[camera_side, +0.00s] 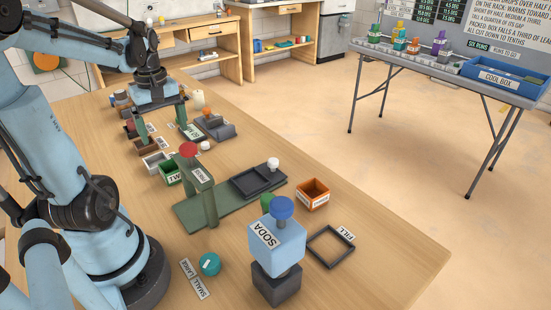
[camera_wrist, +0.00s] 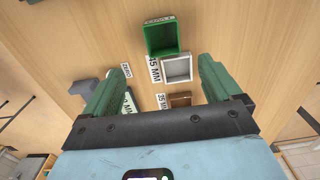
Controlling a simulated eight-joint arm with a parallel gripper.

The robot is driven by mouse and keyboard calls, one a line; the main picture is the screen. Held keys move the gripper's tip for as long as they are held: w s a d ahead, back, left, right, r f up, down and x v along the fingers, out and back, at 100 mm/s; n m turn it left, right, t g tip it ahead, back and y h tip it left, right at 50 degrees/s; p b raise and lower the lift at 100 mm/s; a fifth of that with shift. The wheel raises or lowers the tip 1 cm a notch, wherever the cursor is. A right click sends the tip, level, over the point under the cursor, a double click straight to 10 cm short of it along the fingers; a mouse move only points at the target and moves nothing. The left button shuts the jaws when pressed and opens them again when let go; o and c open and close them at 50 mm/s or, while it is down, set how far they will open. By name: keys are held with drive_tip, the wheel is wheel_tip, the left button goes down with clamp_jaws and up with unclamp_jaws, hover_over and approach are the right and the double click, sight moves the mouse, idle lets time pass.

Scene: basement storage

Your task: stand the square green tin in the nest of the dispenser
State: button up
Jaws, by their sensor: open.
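An open-topped square green tin (camera_side: 172,173), its label partly readable as "TW", stands on the wooden table; it also shows at the top of the wrist view (camera_wrist: 161,38). My gripper (camera_side: 162,128) is open and empty. In the wrist view my gripper (camera_wrist: 158,85) has its green fingers either side of a white box, with the green tin beyond the fingertips. The light blue dispenser (camera_side: 272,246), marked "SODA", has a blue knob and dark base at the near end. A black square frame (camera_side: 327,262) labelled "FILL" lies beside it; I cannot tell if this is its nest.
The white box (camera_wrist: 177,69) and a brown box (camera_wrist: 180,99) line up with the tin. A green press (camera_side: 203,195) with a red knob stands between tin and dispenser. The right table edge is clear.

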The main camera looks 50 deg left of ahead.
hover_over(171, 164)
drive_tip(key=d, duration=0.2)
wheel_tip(171, 164, down, 6)
drive_tip(key=shift+d+r, duration=0.1)
drive_tip(key=shift+d, duration=0.05)
drive_tip(key=shift+s+d+f, duration=0.1)
drive_tip(key=shift+s+f, duration=0.05)
drive_tip(key=shift+f, duration=1.25)
drive_tip(key=shift+s+d+f, duration=0.1)
drive_tip(key=shift+f, duration=1.3)
drive_tip(key=c, duration=1.1)
drive_tip(key=shift+c, duration=0.2)
drive_tip(key=shift+r, duration=0.15)
